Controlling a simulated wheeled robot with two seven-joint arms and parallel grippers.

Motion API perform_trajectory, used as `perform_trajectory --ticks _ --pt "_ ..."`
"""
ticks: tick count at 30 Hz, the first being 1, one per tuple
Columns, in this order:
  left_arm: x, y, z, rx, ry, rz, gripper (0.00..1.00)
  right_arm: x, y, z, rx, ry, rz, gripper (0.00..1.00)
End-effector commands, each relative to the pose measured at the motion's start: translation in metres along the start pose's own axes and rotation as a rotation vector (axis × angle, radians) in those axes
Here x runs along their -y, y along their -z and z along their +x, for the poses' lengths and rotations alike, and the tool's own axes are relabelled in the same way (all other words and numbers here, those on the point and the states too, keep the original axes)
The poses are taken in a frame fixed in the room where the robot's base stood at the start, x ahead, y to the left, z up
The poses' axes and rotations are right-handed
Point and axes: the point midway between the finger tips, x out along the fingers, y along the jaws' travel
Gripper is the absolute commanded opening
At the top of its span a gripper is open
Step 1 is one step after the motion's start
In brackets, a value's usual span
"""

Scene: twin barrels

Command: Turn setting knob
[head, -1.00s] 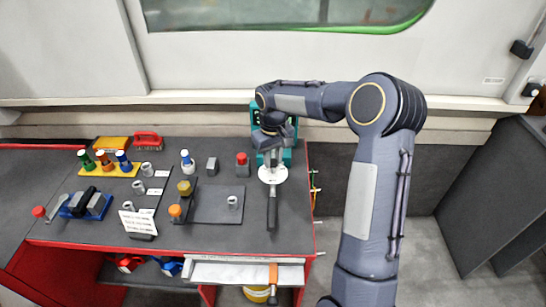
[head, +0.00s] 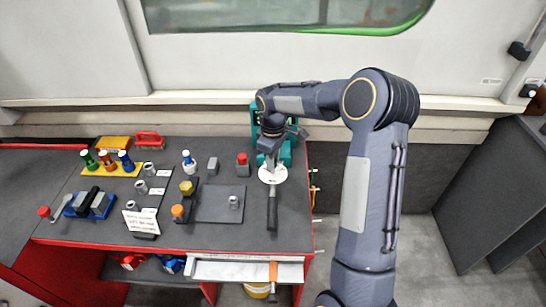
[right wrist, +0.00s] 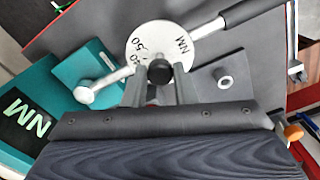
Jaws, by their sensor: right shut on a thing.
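A teal device (head: 286,153) stands at the back right of the bench. It carries a white dial (head: 272,174), and a lever with a dark handle (head: 272,210) points toward the bench front. In the right wrist view the dial (right wrist: 140,42) shows "NM" and "50" markings, with a round black knob (right wrist: 160,72) at its lower edge. My right gripper (right wrist: 161,80) is shut on the knob, one finger on each side. In the head view my right gripper (head: 268,152) is above the dial and hides the knob. My left gripper is not in view.
A yellow rack (head: 112,169) with several coloured-top tools stands at the bench's left. A dark plate (head: 216,214) with a grey socket (head: 234,202) lies left of the lever. A white sign (head: 141,221) stands near the front. A wall rises behind the bench.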

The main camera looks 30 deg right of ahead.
Motion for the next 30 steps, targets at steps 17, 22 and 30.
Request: perform_trajectory --ticks 17,22,30 --pt "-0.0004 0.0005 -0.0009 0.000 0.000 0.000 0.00 -0.0005 0.0009 -0.0010 -0.003 -0.002 -0.034 0.02" --pt "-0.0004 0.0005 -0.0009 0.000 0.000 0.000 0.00 -0.0004 0.0007 -0.0007 -0.002 -0.002 -0.034 0.47" --pt "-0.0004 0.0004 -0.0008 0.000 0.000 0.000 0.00 -0.0002 0.0004 -0.0010 -0.001 -0.001 -0.033 0.47"
